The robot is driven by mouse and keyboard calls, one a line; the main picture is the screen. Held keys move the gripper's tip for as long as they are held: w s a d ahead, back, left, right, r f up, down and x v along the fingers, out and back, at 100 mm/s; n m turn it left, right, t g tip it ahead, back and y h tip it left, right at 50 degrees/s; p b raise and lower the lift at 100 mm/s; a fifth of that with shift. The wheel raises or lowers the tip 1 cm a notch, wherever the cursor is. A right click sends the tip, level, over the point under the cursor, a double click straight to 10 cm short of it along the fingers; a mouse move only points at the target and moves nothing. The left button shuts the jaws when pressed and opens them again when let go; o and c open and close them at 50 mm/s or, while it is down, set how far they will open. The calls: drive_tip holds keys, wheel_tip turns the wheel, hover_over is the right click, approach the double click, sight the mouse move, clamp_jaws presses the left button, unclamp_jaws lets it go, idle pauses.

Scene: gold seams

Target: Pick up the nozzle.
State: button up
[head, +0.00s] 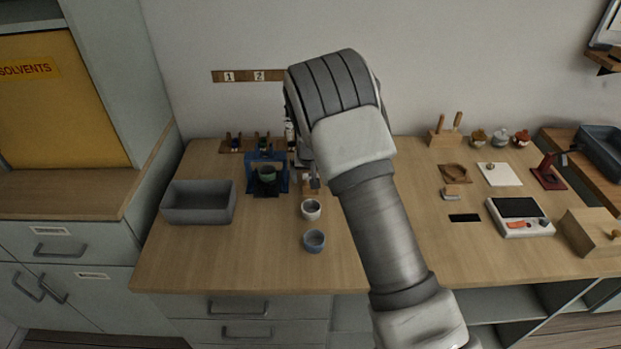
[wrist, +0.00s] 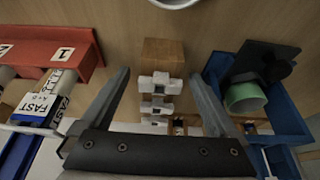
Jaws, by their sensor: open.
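In the wrist view, a small wooden block (wrist: 162,52) stands between my gripper's fingers, with several white fittings (wrist: 160,83) in a row along it. These look like nozzles, but I cannot tell which one is the nozzle. My gripper (wrist: 160,76) is open, one finger on each side of the row, with nothing held. I cannot tell its height above the row. In the head view, my gripper (head: 314,182) is at the back of the bench, right of the blue stand (head: 281,180), and my arm partly hides that area.
The blue stand holds a green cup (wrist: 244,97), close to the right finger. A red rack (wrist: 85,50) with labelled cartridges (wrist: 38,107) lies left. A grey bin (head: 198,209) is left.

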drive_tip(key=c, duration=1.4)
wheel_tip(320, 180, up, 10)
drive_tip(key=s+d+r+n+p, duration=0.1)
drive_tip(key=s+d+n+p, duration=0.1)
drive_tip(key=s+d, duration=0.85)
drive_tip(key=w+a+r+n+g+y+p, duration=0.1)
drive_tip(key=w+a+r+n+p, duration=0.2)
drive_tip(key=a, duration=0.4)
drive_tip(key=w+a+r+n+g+y+p, duration=0.2)
drive_tip(key=w+a+n+p, duration=0.3)
drive_tip(key=w+a+n, duration=0.1)
drive_tip(key=w+a+r+n+g+y+p, duration=0.1)
drive_tip(key=w+a+r+n+p, duration=0.2)
drive_tip(key=a+n, duration=0.4)
drive_tip(key=w+a+p, duration=0.1)
drive_tip(key=a, duration=0.2)
drive_tip(key=shift+w+r+y+p, duration=0.2)
drive_tip(key=shift+r+y+p, duration=0.1)
drive_tip(key=shift+p, duration=0.1)
